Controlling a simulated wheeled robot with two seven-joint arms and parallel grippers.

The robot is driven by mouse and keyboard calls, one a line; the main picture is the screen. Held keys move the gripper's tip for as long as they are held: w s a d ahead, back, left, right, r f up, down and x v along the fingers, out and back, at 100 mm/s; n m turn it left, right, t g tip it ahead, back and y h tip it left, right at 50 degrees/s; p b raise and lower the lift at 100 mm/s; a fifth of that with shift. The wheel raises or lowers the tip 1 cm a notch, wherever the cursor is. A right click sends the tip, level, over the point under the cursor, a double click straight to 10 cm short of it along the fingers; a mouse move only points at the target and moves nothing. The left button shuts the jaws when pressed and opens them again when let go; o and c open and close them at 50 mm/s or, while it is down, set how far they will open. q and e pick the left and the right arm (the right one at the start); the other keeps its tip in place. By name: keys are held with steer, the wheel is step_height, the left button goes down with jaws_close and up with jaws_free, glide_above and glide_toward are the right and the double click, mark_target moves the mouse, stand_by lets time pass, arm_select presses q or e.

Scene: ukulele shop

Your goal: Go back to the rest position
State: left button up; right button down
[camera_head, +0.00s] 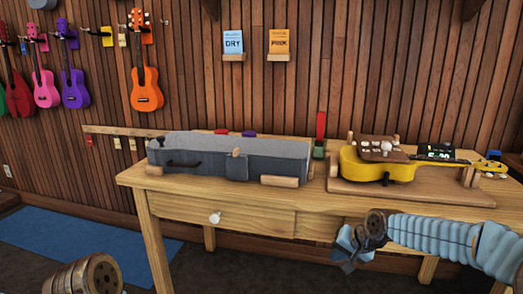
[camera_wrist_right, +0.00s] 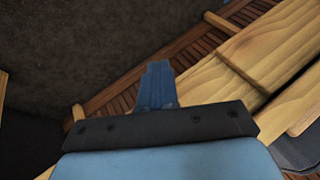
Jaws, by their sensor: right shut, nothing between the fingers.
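My right gripper (camera_head: 348,246) is in front of the table's front edge, at the lower right of the head view, with its arm coming in from the right. It is shut and empty. In the right wrist view its blue fingers (camera_wrist_right: 157,86) are together, with the dark floor and the table's wood behind them. It appears clear of the things on the table. My left gripper is not in view.
The wooden table (camera_head: 170,203) carries a grey case (camera_head: 225,158) and a yellow ukulele (camera_head: 400,170) on a wooden board. A drawer with a white knob (camera_head: 215,217) faces me. Ukuleles hang on the wall. A blue mat (camera_head: 70,235) lies at left.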

steer(key=s+a+f+n+g+y, duration=0.1)
steer(key=s+a+f, duration=0.2)
steer(key=f, duration=0.4)
steer(key=s+a+f+g, duration=0.1)
steer(key=s+a+f, duration=0.15)
steer(key=f, duration=0.45)
steer(key=s+a+f+n+g, duration=0.1)
steer(key=s+a+f, duration=0.1)
steer(key=s+f, duration=0.7)
steer(key=s+a+f+n+g, duration=0.1)
steer(key=s+a+f+g, duration=0.1)
steer(key=s+f, duration=0.8)
steer(key=s, duration=0.5)
steer(key=shift+s+a, duration=0.15)
steer(key=shift+a, duration=0.25)
steer(key=shift+d, duration=0.1)
